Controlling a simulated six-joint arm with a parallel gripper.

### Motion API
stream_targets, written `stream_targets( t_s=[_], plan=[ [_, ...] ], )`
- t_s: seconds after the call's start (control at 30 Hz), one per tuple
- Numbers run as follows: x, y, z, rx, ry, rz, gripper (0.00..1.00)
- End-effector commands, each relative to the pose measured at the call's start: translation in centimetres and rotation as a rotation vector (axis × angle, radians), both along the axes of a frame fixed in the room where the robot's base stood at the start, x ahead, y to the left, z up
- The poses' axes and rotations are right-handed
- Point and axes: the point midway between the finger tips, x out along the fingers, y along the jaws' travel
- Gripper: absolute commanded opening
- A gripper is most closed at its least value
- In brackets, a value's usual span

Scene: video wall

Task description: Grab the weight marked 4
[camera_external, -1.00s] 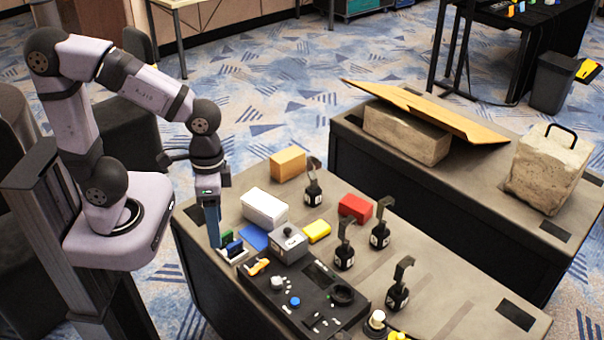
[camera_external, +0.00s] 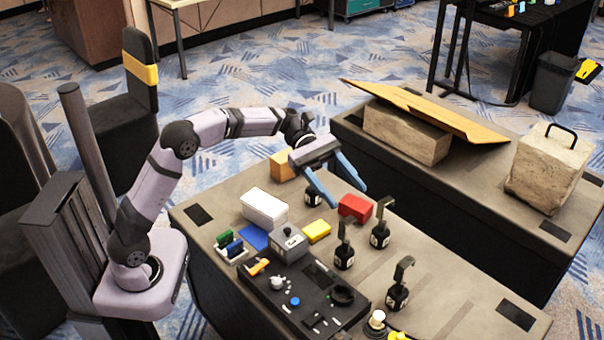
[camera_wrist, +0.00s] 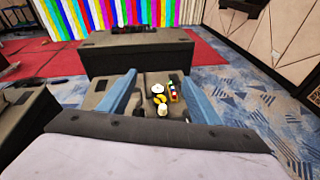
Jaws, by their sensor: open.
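Several black weights with upright hooks stand on the near table: one at the back (camera_external: 312,196), one at the right (camera_external: 380,237), one in the middle (camera_external: 344,259) and one at the front (camera_external: 397,298). Their pale labels are too small to read, so I cannot tell which is marked 4. My gripper (camera_external: 349,197) is open, its two blue fingers spread above the table. It partly covers the back weight from view and appears near the red box. In the wrist view my gripper (camera_wrist: 161,76) also shows open, with nothing held between its fingers.
A red box (camera_external: 355,208), orange box (camera_external: 283,165), white box (camera_external: 265,207) and yellow block (camera_external: 317,231) stand among the weights. A black control panel (camera_external: 300,295) lies at the front. A second table with stone blocks (camera_external: 548,172) stands behind.

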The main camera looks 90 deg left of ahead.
Motion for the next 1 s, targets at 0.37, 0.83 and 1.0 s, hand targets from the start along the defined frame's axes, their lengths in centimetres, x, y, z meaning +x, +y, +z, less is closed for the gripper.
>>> stream_targets(
  t_s=[0.37, 0.83, 1.0],
  plan=[
    [0.5, 7.6, 0.4, -0.262, -0.051, 0.113, 0.58],
    [0.4, 8.1, -11.0, -0.29, -0.05, 0.118, 0.58],
    [0.4, 8.0, -14.8, -0.288, -0.053, 0.117, 0.58]
  ],
)
